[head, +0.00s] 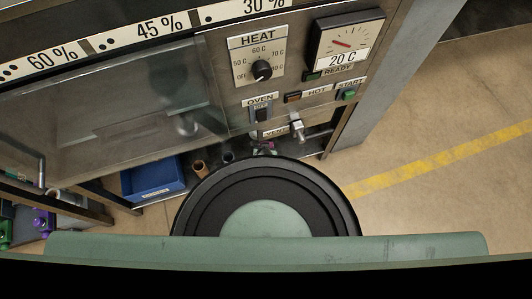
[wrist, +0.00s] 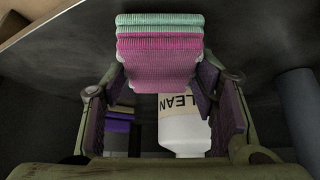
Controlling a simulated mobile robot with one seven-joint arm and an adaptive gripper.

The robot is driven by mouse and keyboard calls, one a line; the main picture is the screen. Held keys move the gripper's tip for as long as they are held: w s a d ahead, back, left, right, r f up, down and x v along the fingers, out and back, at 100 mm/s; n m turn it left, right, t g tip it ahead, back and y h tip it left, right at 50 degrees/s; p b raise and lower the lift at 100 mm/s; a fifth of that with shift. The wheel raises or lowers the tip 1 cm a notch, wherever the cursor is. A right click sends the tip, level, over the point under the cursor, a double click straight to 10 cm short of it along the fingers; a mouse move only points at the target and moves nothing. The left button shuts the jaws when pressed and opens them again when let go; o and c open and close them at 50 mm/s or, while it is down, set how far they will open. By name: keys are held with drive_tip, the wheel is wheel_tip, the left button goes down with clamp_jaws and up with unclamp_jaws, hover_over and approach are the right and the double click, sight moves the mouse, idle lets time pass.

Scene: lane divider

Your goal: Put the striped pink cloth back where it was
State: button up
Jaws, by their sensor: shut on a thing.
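In the wrist view, the folded striped cloth (wrist: 160,60), pink with pale green layers at the top, lies between the two fingers of my gripper (wrist: 160,82). The gripper is shut on it. A finger is at each side of the cloth. The place where the cloth was cannot be told from these frames.
In the wrist view, a white bottle (wrist: 184,130) with a partly hidden label is below the cloth. Yellow and purple folded things (wrist: 119,120) lie to its left, a grey-blue cylinder (wrist: 299,105) right. In the head view, a blue tray (head: 153,178) and brown cup (head: 200,168) stand under the oven panel (head: 270,75).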

drive_tip(key=shift+f, duration=0.2)
drive_tip(key=shift+f, duration=0.15)
drive_tip(key=o, duration=1.1)
drive_tip(key=shift+o, duration=0.2)
